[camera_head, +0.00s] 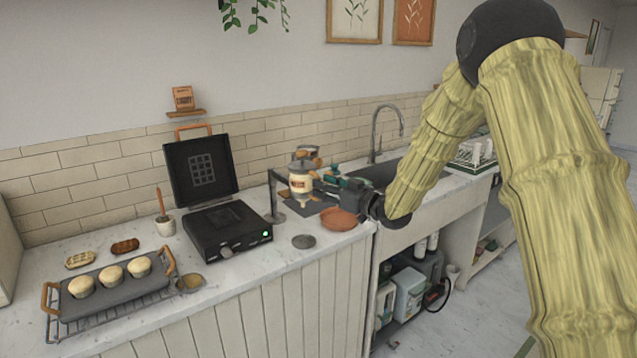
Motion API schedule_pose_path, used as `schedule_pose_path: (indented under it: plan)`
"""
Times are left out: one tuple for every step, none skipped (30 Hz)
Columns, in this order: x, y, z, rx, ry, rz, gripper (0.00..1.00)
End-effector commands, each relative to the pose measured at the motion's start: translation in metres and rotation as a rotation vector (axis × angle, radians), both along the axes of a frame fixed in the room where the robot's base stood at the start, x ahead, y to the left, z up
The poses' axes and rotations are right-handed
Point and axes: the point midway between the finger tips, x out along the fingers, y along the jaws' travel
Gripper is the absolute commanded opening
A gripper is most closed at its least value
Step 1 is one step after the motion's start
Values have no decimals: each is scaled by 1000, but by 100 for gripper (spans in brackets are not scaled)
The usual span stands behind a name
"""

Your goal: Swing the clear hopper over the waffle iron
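The clear hopper (301,184) holds something cream-coloured and has a small orange label. It hangs beside a dark upright post (275,196), over a dark mat, to the right of the waffle iron. The waffle iron (228,231) is black, with its lid (203,171) raised and a green light on its front. My gripper (322,179) reaches in from the right, with its fingers at the hopper's right side. The fingertips are small and partly overlap the hopper, so I cannot tell whether they grip it.
A terracotta dish (339,220) sits just below my gripper. A grey disc (304,241) lies on the counter before the post. A griddle tray (117,292) with several filled cups stands at left. A sink and faucet (376,130) are behind my arm.

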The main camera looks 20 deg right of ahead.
Motion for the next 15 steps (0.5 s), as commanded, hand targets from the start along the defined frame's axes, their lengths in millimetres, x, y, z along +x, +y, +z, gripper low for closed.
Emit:
schedule_pose_path:
  plan:
    - [6, 4, 1, -1, 0, 1, 34]
    - [9, 6, 1, -1, 1, 1, 34]
    - [12, 8, 1, -1, 1, 1, 34]
    - [15, 9, 1, -1, 1, 1, 34]
    - [17, 10, 0, -1, 1, 1, 34]
    - [19, 12, 0, -1, 1, 1, 34]
    - [20, 13, 0, 0, 1, 1, 34]
    - [22, 13, 0, 0, 1, 0, 34]
    - [23, 14, 0, 0, 0, 0, 34]
    - [24, 15, 0, 0, 0, 0, 34]
    - [24, 15, 0, 0, 0, 0, 34]
    - [24, 15, 0, 0, 0, 0, 34]
    - [25, 15, 0, 0, 0, 0, 34]
    - [25, 15, 0, 0, 0, 0, 34]
    - [25, 15, 0, 0, 0, 0, 34]
